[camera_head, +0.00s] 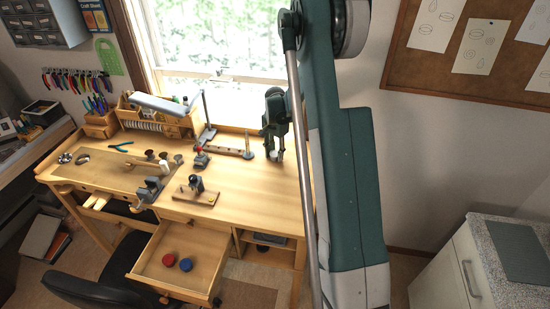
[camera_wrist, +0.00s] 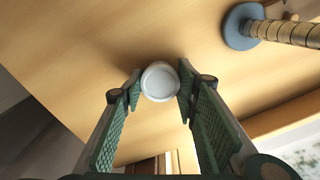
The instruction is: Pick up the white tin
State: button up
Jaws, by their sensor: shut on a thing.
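The white tin (camera_wrist: 160,82) is small and round, with a pale lid facing the wrist camera. It sits between the two green padded fingers of my gripper (camera_wrist: 159,88), which are shut on its sides. In the head view my gripper (camera_head: 275,154) points down over the right part of the wooden workbench (camera_head: 255,185). The bench's wooden surface lies behind the tin in the wrist view. I cannot tell whether the tin touches it.
A ringed post on a blue base (camera_wrist: 243,27) stands near the gripper. Clamps and tools (camera_head: 150,190) occupy the bench's left and middle. An open drawer (camera_head: 187,250) holds a red and a blue round thing. The bench's front right is clear. A window (camera_head: 215,45) is behind.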

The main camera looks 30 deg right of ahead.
aim_at(275, 153)
jog(key=shift+r, duration=0.1)
jog(key=shift+r+b, duration=0.4)
jog(key=shift+r, duration=4.55)
